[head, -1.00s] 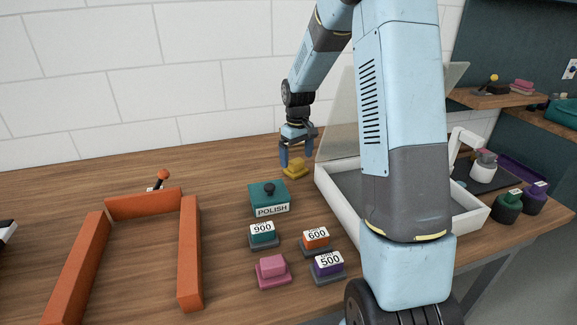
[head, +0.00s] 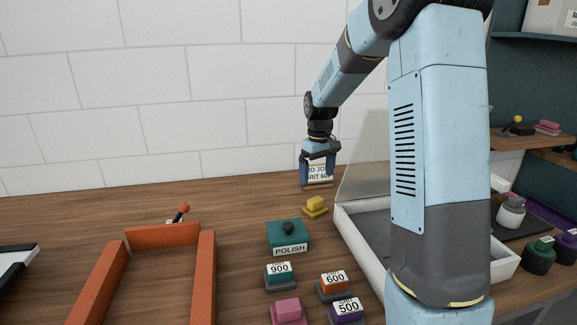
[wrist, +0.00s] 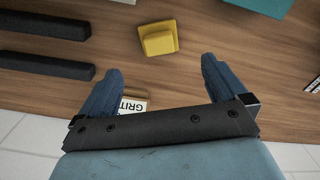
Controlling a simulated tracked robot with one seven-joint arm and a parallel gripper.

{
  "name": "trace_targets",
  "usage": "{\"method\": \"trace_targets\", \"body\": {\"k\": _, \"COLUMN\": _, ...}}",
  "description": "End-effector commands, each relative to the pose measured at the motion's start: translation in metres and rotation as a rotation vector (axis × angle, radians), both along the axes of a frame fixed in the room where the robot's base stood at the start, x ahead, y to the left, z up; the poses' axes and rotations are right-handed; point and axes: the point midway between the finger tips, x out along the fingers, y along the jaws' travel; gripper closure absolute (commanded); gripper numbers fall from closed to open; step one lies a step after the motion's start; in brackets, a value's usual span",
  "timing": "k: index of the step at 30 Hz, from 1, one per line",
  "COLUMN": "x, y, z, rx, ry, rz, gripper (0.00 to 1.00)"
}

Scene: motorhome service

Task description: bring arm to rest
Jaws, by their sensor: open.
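My gripper (head: 319,178) is open and empty, hanging fingers down above the back of the table. In the wrist view its two blue fingers (wrist: 161,78) are spread wide with nothing between them. A yellow block (head: 316,207) on a base sits on the table below and in front of the gripper. It also shows in the wrist view (wrist: 158,41), beyond the fingertips and apart from them.
A teal POLISH block (head: 288,238) and several numbered blocks, such as the 900 one (head: 280,274), stand in front. A white open box (head: 350,232) with a clear lid (head: 366,160) is at right. An orange frame (head: 163,235) lies at left. The back left tabletop is clear.

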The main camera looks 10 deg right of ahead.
Motion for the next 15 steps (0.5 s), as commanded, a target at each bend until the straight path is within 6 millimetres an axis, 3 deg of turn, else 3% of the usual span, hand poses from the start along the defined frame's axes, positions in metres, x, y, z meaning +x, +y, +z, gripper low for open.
{"method": "trace_targets", "body": {"k": 5, "x": -0.025, "y": 0.012, "z": 0.028, "rx": 0.003, "ry": -0.044, "rz": -0.034, "gripper": 0.01}}
{"method": "trace_targets", "body": {"k": 15, "x": -0.103, "y": 0.037, "z": 0.086, "rx": 0.023, "ry": -0.157, "rz": -0.143, "gripper": 0.01}}
